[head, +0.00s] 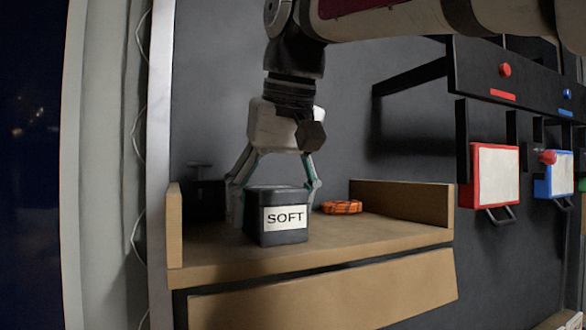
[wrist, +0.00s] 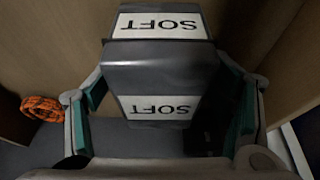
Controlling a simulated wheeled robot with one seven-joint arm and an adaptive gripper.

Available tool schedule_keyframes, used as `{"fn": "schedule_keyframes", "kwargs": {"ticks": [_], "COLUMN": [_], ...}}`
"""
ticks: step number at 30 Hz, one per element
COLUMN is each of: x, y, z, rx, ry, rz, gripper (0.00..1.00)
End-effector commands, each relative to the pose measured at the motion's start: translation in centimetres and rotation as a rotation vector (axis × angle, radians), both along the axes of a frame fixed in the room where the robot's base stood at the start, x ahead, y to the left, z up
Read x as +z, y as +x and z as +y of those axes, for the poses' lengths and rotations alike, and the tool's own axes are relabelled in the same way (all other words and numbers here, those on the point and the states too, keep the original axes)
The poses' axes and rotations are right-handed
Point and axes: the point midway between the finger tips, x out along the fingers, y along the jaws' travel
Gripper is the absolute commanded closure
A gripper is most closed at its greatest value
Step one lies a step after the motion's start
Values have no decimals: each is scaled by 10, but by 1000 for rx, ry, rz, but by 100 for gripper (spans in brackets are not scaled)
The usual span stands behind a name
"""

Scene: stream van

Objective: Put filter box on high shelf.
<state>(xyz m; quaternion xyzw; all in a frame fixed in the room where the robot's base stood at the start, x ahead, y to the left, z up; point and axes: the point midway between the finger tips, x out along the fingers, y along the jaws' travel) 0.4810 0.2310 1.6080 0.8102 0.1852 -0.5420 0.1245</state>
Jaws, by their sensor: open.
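A dark grey box with a white label reading SOFT (head: 277,231) stands upright on a wooden shelf (head: 215,262). I take it to be the filter box. It also shows in the wrist view (wrist: 160,75), with labels on two faces. My gripper (head: 274,186) points down over the box, with its fingers open on either side of it. In the wrist view, my gripper (wrist: 165,105) has teal finger pads left and right of the box, and gaps show beside it. Which surface is the high shelf I cannot tell.
A coiled orange strap (head: 342,207) lies right of the box, also seen in the wrist view (wrist: 43,108). Wooden side walls (head: 400,202) bound the shelf. A dark object (head: 204,198) stands behind left. Red-framed (head: 494,175) and blue-framed (head: 553,175) panels hang at right.

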Motion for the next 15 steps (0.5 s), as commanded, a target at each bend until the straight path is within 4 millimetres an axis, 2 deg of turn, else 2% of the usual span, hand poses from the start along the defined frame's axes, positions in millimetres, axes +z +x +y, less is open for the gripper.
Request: {"fn": "schedule_keyframes", "kwargs": {"ticks": [15], "x": [81], "y": [-29], "z": [-14], "rx": [0], "ry": [2], "rz": [-4], "gripper": [25]}}
